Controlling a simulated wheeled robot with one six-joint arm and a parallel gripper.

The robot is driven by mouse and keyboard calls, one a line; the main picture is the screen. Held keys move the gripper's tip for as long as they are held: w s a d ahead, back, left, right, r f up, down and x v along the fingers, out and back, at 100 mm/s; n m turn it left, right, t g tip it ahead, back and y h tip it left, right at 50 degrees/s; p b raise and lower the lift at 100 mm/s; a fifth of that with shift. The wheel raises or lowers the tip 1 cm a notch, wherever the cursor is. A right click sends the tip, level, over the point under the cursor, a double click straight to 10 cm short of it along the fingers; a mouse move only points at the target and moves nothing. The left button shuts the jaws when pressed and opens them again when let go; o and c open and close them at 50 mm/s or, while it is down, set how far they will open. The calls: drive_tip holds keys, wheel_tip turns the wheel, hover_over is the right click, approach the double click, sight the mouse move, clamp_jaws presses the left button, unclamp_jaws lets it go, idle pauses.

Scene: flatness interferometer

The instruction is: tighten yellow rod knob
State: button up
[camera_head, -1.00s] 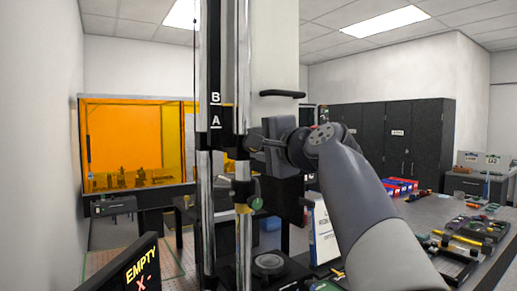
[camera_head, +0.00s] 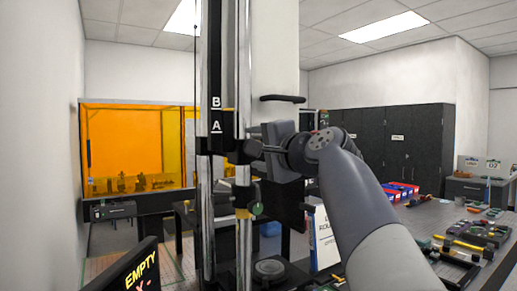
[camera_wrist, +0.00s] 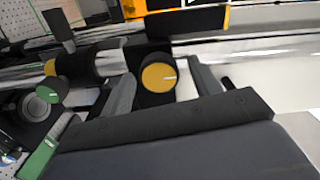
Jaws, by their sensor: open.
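The yellow-faced rod knob (camera_wrist: 158,78) is a black cylinder with a white mark on its yellow face. In the wrist view it sits between the two spread fingers of my gripper (camera_wrist: 162,88), with some room on either side. In the head view my gripper (camera_head: 259,147) is beside the black carriage (camera_head: 216,146) on the upright column, at the chrome rod (camera_head: 244,82). The yellow knob cannot be made out in the head view. A green-faced knob (camera_head: 257,208) is on a lower clamp; it also shows in the wrist view (camera_wrist: 47,94).
The black column with "B" and "A" labels (camera_head: 216,60) stands close to my gripper. A sign reading "EMPTY" (camera_head: 140,272) is at the lower left. A bench (camera_head: 415,217) with tools and parts lies to the right. An orange enclosure (camera_head: 130,140) is behind.

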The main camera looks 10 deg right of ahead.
drive_tip(key=shift+s, duration=0.1)
drive_tip(key=b+v, duration=0.3)
drive_tip(key=v, duration=0.7)
drive_tip(key=shift+s+d, duration=0.15)
drive_tip(key=shift+s, duration=0.15)
drive_tip(key=shift+w, duration=0.1)
drive_tip(key=p+x, duration=0.3)
drive_tip(key=x, duration=0.7)
drive_tip(key=shift+w, duration=0.3)
